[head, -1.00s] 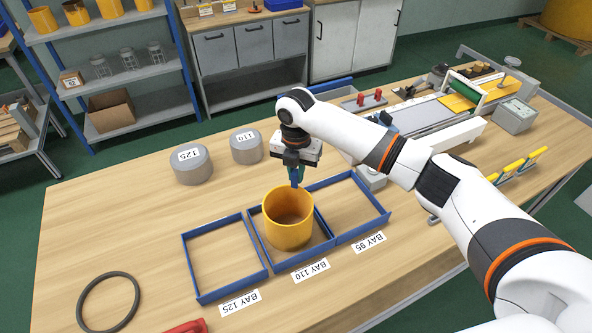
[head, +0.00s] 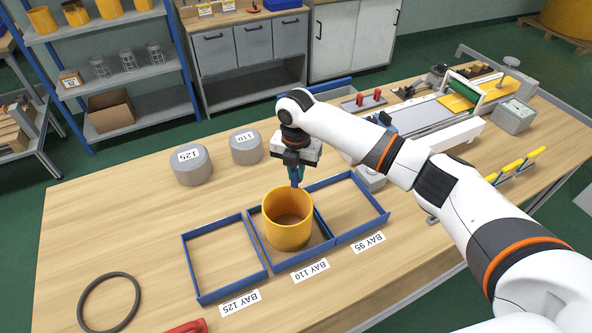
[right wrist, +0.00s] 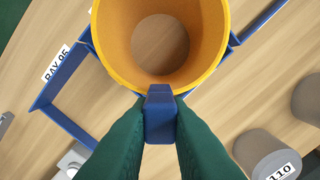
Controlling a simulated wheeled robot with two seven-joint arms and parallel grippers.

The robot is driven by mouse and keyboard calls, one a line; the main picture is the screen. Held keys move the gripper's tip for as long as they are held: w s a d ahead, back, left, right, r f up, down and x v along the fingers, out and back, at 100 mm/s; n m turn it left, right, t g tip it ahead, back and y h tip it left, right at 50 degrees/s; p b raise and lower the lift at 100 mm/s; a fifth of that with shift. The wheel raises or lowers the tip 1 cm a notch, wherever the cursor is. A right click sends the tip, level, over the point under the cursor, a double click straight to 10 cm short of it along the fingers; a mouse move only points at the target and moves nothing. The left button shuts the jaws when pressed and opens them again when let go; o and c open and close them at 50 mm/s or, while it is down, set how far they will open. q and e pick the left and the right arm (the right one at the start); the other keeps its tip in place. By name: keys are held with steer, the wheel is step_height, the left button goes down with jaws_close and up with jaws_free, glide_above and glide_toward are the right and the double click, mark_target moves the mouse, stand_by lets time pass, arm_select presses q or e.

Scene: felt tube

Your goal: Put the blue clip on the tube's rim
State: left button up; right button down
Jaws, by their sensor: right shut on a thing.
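The yellow felt tube (head: 288,222) stands upright in the middle blue tray, the one labelled BAY 110. In the right wrist view the tube (right wrist: 112,60) shows its open top and rim. My right gripper (head: 296,178) is at the tube's far rim in the head view. It is shut on the blue clip (right wrist: 160,113), which sits between its green fingers. In the wrist view the clip's tip overlaps the tube's rim; I cannot tell whether it grips the wall. My left gripper is not in view.
Empty blue trays stand on both sides, BAY 125 (head: 203,299) and BAY 95 (head: 384,216). Grey cylinders 125 (head: 191,170) and 110 (head: 246,151) stand behind. A dark ring (head: 83,302) lies front left. The table between is clear.

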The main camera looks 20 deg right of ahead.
steer(key=shift+f, duration=0.15)
steer(key=shift+f+b, duration=0.3)
steer(key=shift+f, duration=0.7)
steer(key=c, duration=1.3)
jaws_free()
